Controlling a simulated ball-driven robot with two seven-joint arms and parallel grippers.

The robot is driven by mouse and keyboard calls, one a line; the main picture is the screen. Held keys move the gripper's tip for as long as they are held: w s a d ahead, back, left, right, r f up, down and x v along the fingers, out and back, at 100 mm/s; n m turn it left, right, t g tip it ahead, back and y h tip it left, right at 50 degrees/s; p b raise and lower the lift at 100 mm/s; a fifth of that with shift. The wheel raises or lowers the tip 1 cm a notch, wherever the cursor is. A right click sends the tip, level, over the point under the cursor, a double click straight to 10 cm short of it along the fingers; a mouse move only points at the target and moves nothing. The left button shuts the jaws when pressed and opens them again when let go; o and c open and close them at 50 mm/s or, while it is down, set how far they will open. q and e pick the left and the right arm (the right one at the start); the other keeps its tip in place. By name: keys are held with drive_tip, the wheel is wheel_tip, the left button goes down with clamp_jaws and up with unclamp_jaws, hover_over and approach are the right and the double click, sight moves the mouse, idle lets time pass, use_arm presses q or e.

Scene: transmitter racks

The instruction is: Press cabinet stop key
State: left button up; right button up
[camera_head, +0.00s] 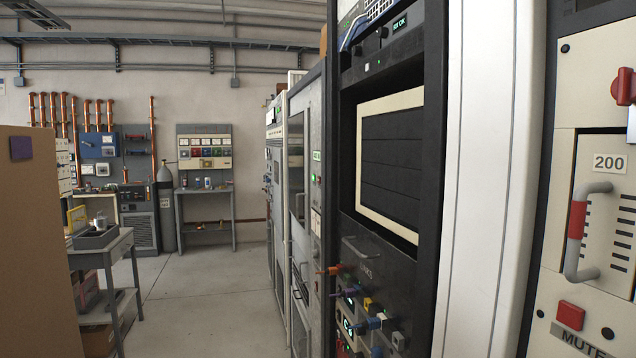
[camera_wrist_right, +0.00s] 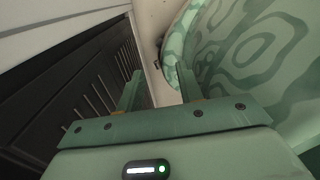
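No key marked as cabinet stop can be read in the head view. A red square button (camera_head: 570,315) sits above a "MUTE" label on the cream cabinet at the right edge. My right gripper (camera_wrist_right: 158,85) shows only in the right wrist view, its two green fingers apart with nothing between them. It is beside a dark slatted surface (camera_wrist_right: 85,95). My left gripper is not in view.
A row of tall cabinets (camera_head: 318,150) runs back along the right side. A cream cabinet (camera_head: 600,190) with a red-and-grey handle stands close at right. A brown panel (camera_head: 38,240) and a grey cart (camera_head: 100,245) are at left. The concrete floor (camera_head: 205,290) between is clear.

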drive_tip(key=shift+w+d, duration=0.15)
drive_tip(key=shift+w, duration=0.15)
drive_tip(key=shift+c, duration=0.6)
drive_tip(key=c, duration=0.5)
drive_tip(key=shift+d, duration=0.2)
clamp_jaws()
drive_tip(key=shift+a, duration=0.1)
